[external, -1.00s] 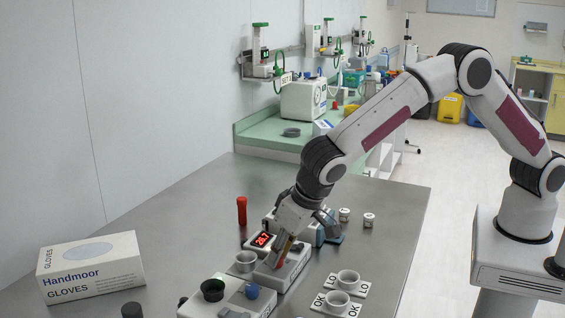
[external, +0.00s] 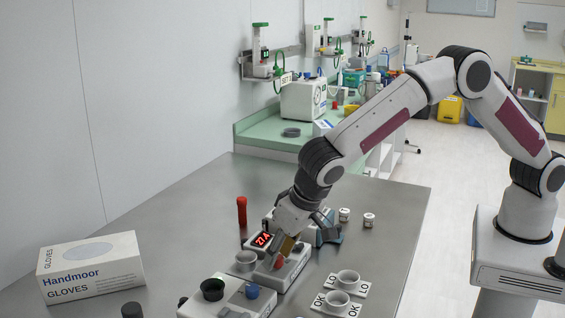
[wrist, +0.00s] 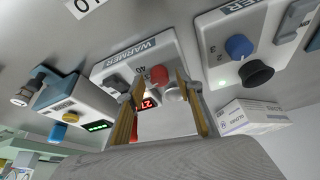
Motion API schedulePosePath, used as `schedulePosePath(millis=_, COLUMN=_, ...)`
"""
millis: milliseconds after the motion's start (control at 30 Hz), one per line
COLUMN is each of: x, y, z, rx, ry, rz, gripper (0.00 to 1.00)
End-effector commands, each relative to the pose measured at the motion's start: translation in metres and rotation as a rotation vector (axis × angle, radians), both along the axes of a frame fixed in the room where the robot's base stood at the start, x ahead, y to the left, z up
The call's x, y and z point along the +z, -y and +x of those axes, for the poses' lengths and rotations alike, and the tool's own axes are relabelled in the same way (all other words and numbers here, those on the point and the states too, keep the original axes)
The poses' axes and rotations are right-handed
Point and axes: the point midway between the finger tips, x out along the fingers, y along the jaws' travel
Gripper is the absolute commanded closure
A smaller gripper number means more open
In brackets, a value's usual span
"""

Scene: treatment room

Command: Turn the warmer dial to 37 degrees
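The white warmer (external: 290,274) stands on the steel table; its name and the mark 40 show in the wrist view (wrist: 112,70). Its red dial (wrist: 159,75) also shows in the external view (external: 278,263), partly hidden by my fingers. The warmer's red display (external: 262,240) reads about 27.4; the wrist view shows only part of it. My gripper (wrist: 160,82) points down over the warmer, with its two fingers apart on either side of the dial. Gaps show between the fingertips and the dial in the wrist view. The dial's exact setting is too small to read.
A white unit with a blue knob (wrist: 238,46) and a black knob stands beside the warmer. A device with a green display (wrist: 98,126) is on the other side. A glove box (external: 92,268) lies at the left.

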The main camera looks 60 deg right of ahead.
Motion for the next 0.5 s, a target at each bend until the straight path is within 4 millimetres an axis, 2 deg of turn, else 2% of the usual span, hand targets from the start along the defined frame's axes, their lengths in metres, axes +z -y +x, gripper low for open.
schedulePosePath(millis=267, x=0.002, y=0.0, z=-0.001, rx=0.0, ry=0.0, rz=0.0, gripper=0.64)
schedulePosePath(millis=500, x=0.018, y=-0.002, z=-0.007, rx=0.001, ry=0.001, rz=0.0, gripper=0.64)
